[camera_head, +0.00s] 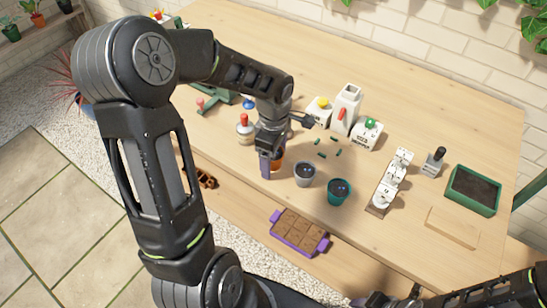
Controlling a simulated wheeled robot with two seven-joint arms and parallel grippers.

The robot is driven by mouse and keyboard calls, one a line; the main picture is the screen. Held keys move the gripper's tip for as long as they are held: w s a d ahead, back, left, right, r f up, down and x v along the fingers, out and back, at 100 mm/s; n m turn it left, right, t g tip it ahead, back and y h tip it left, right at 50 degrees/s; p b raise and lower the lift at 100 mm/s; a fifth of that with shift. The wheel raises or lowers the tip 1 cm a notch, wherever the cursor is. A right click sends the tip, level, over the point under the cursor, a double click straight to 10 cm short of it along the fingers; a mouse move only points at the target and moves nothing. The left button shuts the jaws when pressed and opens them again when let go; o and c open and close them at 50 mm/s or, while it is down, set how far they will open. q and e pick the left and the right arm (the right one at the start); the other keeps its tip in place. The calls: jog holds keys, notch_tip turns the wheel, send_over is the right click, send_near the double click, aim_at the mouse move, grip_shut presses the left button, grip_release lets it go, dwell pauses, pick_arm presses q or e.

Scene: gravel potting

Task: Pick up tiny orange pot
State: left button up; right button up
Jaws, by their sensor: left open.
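The tiny orange pot (278,159) stands on the wooden table near its front edge. Most of it is hidden behind my left gripper (270,161). My left gripper is open and points down at the pot, with a finger in front of the pot's left side. I cannot tell whether the fingers touch it. My right arm comes in at the bottom right, and its gripper end (400,298) shows only partly at the bottom edge, away from the pot.
A grey pot (304,174) and a teal pot (338,192) stand close to the right. A red-capped bottle (244,128) stands to the left. A purple tray (298,233) lies in front, and a green planter (473,191) is at the right.

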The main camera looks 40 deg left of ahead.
pick_arm(q)
jog(key=shift+c, duration=0.3)
jog(key=c, duration=1.5)
jog(key=shift+o, duration=0.2)
jog(key=shift+r, duration=0.1)
notch_tip(320, 180, up, 10)
jog(key=shift+f+b, duration=0.1)
jog(key=shift+b, duration=0.25)
